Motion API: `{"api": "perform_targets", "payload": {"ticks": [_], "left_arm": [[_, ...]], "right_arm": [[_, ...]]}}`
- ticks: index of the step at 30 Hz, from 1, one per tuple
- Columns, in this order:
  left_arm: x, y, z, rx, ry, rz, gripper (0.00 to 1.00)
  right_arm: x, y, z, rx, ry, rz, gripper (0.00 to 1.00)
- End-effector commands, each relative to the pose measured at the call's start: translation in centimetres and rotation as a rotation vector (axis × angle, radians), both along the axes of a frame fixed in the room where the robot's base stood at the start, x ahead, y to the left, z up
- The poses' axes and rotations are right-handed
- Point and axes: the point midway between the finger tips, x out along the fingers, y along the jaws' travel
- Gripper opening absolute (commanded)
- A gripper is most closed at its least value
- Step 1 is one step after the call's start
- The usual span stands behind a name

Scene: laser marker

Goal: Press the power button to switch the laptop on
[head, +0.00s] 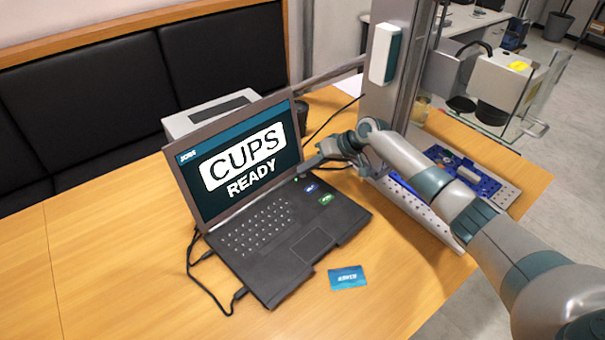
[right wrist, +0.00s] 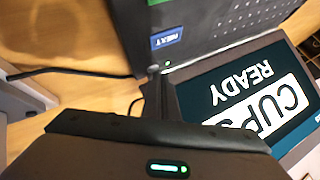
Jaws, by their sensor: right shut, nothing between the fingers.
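The laptop (head: 290,235) stands open on the wooden table. Its screen (head: 238,165) is lit and reads "CUPS READY"; the screen also shows upside down in the right wrist view (right wrist: 250,90). My right gripper (head: 304,167) is shut and empty, with its fingertips at the rear right corner of the keyboard deck, close to the hinge. In the right wrist view the fingertips (right wrist: 154,71) are beside a small pale spot on that corner. I cannot tell whether they touch the deck, and the power button is not clearly visible. My left gripper is not in view.
A blue label (head: 310,188) and a green label (head: 326,199) are on the deck's right side. A blue card (head: 347,277) lies in front of the laptop. Cables (head: 190,262) run along its left side. A grey box stands behind it; a machine column (head: 385,85) stands to the right.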

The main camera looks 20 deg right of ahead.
Motion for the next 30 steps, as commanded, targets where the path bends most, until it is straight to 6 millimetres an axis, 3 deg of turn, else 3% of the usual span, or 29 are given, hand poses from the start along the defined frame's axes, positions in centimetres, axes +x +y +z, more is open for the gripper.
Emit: {"api": "perform_targets", "payload": {"ticks": [17,30], "left_arm": [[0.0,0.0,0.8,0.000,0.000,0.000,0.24],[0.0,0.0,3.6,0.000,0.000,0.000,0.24]], "right_arm": [[0.0,0.0,0.9,0.000,0.000,0.000,0.00],[0.0,0.1,4.1,0.001,0.000,0.001,0.00]]}}
